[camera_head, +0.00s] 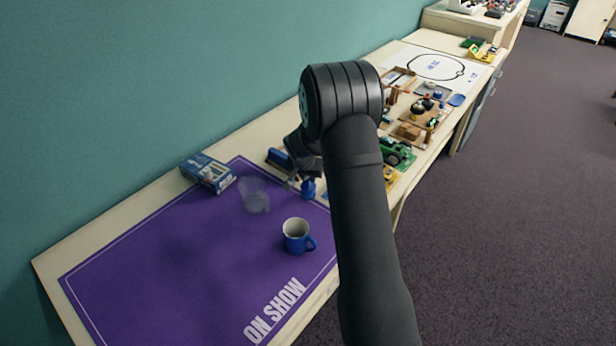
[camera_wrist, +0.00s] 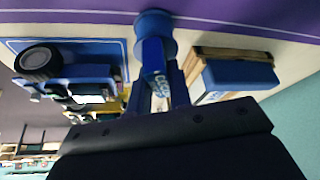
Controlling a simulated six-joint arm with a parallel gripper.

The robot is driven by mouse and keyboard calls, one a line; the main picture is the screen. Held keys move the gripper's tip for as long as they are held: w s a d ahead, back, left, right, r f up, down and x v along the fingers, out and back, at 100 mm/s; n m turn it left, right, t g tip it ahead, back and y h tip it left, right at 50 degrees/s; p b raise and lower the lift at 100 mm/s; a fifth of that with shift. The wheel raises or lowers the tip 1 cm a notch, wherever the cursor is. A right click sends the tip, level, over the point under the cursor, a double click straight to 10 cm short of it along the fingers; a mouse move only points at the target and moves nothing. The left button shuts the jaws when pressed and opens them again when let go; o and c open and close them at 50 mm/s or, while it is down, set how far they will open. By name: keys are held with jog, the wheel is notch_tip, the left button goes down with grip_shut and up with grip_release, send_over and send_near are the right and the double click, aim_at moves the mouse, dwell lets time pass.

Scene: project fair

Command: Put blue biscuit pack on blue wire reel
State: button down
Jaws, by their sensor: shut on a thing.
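My gripper (camera_wrist: 157,92) is shut on the blue biscuit pack (camera_wrist: 154,56), a narrow blue piece with pale lettering near the fingers. The blue wire reel (camera_wrist: 155,22) appears just beyond the pack's far end in the wrist view. The pack overlaps part of the reel there, and I cannot tell whether they touch. In the head view, the blue wire reel (camera_head: 308,189) stands at the purple mat's edge, just below my gripper (camera_head: 294,180). The pack cannot be made out clearly there.
A blue block on wood (camera_wrist: 240,74) lies close beside the gripper. A green toy vehicle (camera_head: 397,152) and trays stand beyond my arm. The mat's left part is clear.

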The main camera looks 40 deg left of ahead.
jog(key=c, duration=1.3)
grip_release()
jog(key=shift+f, duration=0.1)
jog(key=v, duration=1.2)
jog(key=shift+s+d, duration=0.1)
